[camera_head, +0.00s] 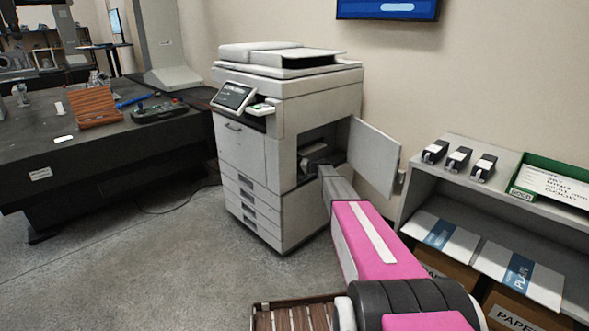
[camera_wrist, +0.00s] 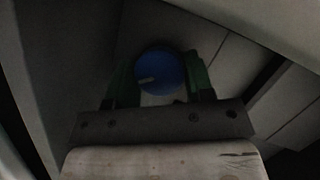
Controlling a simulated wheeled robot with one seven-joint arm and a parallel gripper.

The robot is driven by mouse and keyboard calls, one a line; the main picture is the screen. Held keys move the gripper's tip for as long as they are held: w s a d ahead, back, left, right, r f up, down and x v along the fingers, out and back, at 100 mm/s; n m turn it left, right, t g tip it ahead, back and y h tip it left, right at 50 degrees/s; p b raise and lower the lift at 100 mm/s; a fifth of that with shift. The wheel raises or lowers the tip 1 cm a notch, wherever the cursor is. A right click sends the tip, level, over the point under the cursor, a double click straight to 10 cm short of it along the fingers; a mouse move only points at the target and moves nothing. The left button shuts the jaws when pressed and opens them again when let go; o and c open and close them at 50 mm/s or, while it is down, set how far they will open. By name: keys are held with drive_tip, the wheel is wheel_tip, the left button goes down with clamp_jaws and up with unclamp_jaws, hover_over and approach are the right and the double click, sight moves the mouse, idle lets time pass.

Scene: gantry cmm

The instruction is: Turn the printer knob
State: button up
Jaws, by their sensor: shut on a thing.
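The printer (camera_head: 270,135) stands against the wall in the head view, with its side door (camera_head: 374,160) swung open to the right. My arm reaches into the dark side opening, so my gripper is hidden there in the head view. In the dim wrist view, the round blue knob (camera_wrist: 160,72) with a pale mark on its face sits between the two green fingers of my gripper (camera_wrist: 160,85). The fingers are shut on the knob's left and right sides. The pale mark lies nearly level, towards the knob's lower left.
Printer walls enclose my gripper closely in the wrist view. A grey shelf (camera_head: 415,196) with small black devices and a green-edged tray (camera_head: 516,176) stands to the right. A dark table (camera_head: 120,150) is at the left.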

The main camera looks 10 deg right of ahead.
drive_tip(key=m+y, duration=0.2)
drive_tip(key=m, duration=0.3)
drive_tip(key=shift+f, duration=0.2)
drive_tip(key=shift+y, duration=0.3)
idle(0.3)
drive_tip(key=o, duration=0.9)
drive_tip(key=shift+d, duration=0.1)
drive_tip(key=v, duration=1)
drive_tip(key=shift+s+d, duration=0.25)
drive_tip(key=shift+s, duration=0.05)
